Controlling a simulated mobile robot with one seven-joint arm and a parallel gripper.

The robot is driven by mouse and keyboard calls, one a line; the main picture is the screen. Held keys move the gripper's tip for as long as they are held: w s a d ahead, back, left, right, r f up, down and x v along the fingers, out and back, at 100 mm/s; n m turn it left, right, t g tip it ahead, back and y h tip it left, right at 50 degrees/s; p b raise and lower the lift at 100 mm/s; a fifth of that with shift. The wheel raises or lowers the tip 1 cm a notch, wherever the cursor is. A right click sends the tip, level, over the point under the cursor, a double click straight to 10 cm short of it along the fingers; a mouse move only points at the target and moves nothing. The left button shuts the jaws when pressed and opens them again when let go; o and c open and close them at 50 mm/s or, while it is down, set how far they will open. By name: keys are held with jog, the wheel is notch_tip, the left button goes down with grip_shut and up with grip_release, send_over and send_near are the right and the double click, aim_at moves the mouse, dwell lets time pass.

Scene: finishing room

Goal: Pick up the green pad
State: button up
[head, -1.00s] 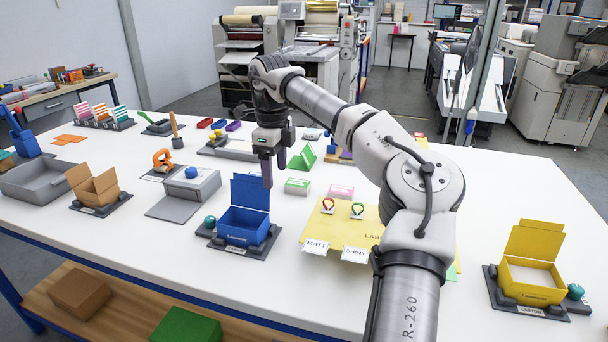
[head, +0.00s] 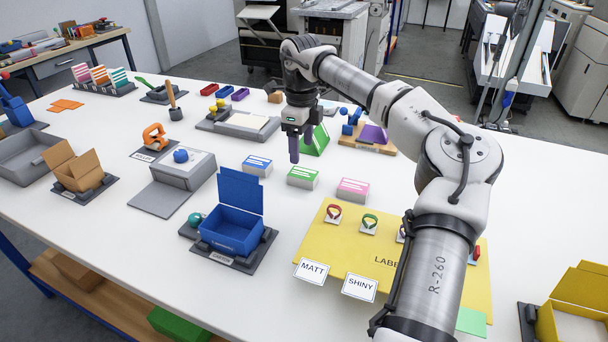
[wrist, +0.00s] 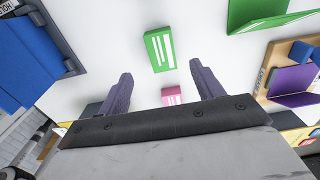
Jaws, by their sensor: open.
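The green pad (head: 303,177) is a small block with a white label, lying on the white table between a blue pad (head: 257,166) and a pink pad (head: 353,190). My gripper (head: 300,148) is open and empty, pointing down, and appears just above the green pad in the head view. In the wrist view the green pad (wrist: 160,49) shows beyond the gap between my two purple fingers (wrist: 160,72), apart from them. The pink pad (wrist: 172,95) shows between the fingers, partly hidden by the gripper body.
A green folded card (head: 317,140) and a purple piece on a wooden board (head: 368,149) stand close behind. An open blue box (head: 232,228) is at front left. A yellow mat (head: 335,250) with tags lies in front. Bare table surrounds the pads.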

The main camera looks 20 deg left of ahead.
aim_at(303, 173)
notch_tip(303, 173, down, 9)
jog(key=p, duration=0.2)
jog(key=shift+w+d+r+p, duration=0.1)
jog(key=shift+d+r+p, duration=0.05)
jog(key=shift+p, duration=0.15)
jog(key=c, duration=1.1)
